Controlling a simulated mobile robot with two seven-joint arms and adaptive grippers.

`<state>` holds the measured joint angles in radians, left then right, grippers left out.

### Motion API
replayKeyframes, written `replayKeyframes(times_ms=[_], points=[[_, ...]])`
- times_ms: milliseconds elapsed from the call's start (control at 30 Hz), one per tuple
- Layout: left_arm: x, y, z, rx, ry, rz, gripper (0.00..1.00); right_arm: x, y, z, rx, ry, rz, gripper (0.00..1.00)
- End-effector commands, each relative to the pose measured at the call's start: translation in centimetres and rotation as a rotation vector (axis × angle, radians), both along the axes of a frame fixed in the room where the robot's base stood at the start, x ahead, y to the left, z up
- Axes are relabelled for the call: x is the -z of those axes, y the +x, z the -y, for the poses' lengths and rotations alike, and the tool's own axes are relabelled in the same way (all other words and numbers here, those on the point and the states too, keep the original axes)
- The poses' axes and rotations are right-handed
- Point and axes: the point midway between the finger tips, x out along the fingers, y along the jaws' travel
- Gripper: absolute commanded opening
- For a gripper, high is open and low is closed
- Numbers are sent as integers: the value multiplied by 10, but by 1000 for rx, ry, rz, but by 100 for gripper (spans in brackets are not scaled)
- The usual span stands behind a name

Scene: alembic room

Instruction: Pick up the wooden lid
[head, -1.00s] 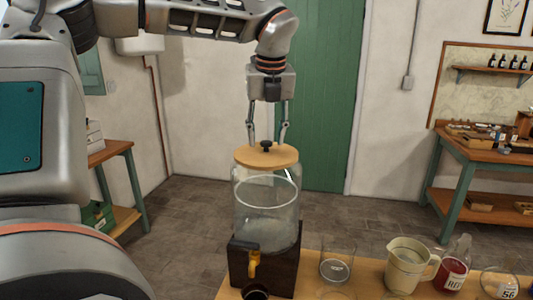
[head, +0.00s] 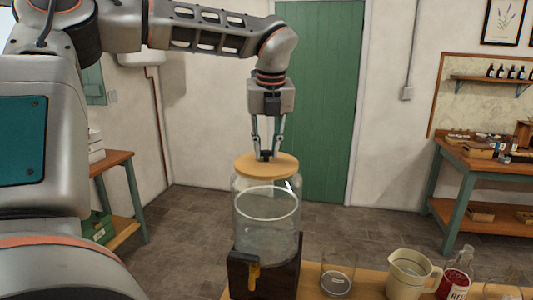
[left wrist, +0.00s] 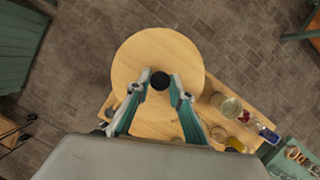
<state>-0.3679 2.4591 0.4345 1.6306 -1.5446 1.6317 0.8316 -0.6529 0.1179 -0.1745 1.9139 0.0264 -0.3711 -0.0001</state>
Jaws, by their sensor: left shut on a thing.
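The wooden lid (head: 250,169) is a round pale disc with a small black knob (head: 266,155). It appears to sit level on the mouth of the large clear glass jar (head: 266,215). My left gripper (head: 266,153) points straight down from above and is shut on the knob. In the left wrist view the lid (left wrist: 155,52) is seen from above, with the dark knob (left wrist: 160,80) between the fingertips of the left gripper (left wrist: 160,84). The lid hides most of the jar there. My right gripper is not in view.
The jar stands on a dark wooden base with a tap (head: 254,275) on a wooden table (head: 313,283). To its right are a glass beaker (head: 337,276), a cream jug (head: 408,275) and a red-filled bottle (head: 455,283). Behind is open floor and a green door (head: 320,110).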

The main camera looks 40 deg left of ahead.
Motion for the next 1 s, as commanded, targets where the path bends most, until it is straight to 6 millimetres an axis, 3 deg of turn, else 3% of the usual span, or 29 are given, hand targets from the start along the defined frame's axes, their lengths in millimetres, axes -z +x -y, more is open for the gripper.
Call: replayKeyframes(times_ms=[267,700,1000], points=[[-42,1,0,-4,3,5,0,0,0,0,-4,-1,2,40],[-157,1,0,0,-1,3,0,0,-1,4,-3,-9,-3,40],[-188,1,0,2,1,0,0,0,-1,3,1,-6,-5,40]])
